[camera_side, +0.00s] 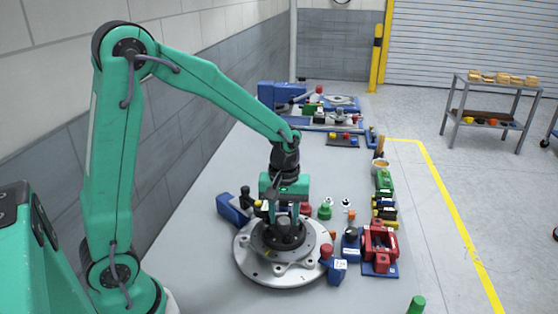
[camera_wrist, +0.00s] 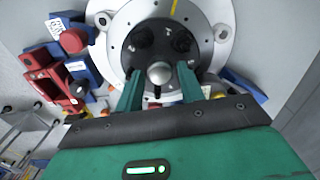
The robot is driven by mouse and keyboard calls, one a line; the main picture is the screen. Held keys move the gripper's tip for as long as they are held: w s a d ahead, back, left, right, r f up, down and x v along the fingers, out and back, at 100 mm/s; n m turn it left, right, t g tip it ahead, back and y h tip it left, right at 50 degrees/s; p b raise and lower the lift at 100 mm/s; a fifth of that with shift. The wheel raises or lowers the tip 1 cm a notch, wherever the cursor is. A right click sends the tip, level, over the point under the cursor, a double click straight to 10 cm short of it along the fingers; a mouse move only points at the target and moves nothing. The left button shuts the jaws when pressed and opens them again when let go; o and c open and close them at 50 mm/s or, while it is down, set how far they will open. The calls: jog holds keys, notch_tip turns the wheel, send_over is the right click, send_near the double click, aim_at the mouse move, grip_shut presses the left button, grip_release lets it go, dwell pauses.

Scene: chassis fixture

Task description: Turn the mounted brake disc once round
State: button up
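The brake disc (camera_side: 262,268) is a flat silver ring lying on the grey bench below my gripper, with a dark raised hub (camera_side: 286,230) at its middle. In the wrist view the disc (camera_wrist: 115,45) fills the top centre, with a yellow mark on its upper part. The dark hub (camera_wrist: 143,38) carries a round grey knob (camera_wrist: 159,73). My gripper (camera_side: 285,208) points down over the hub. In the wrist view the two green fingers of my gripper (camera_wrist: 159,88) are apart, one on each side of the knob, with visible gaps. Finger height against the hub is hard to judge.
A red fixture on a blue base (camera_side: 380,245) and a blue block with a white label (camera_side: 337,271) stand right of the disc. A blue part (camera_side: 232,209) lies close behind its left side. A green cylinder (camera_side: 325,211) stands behind it. The bench left of the disc is clear.

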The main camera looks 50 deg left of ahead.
jog(key=shift+m, duration=1.7)
jog(key=shift+m, duration=1.7)
jog(key=c, duration=0.6)
jog(key=shift+c, duration=0.2)
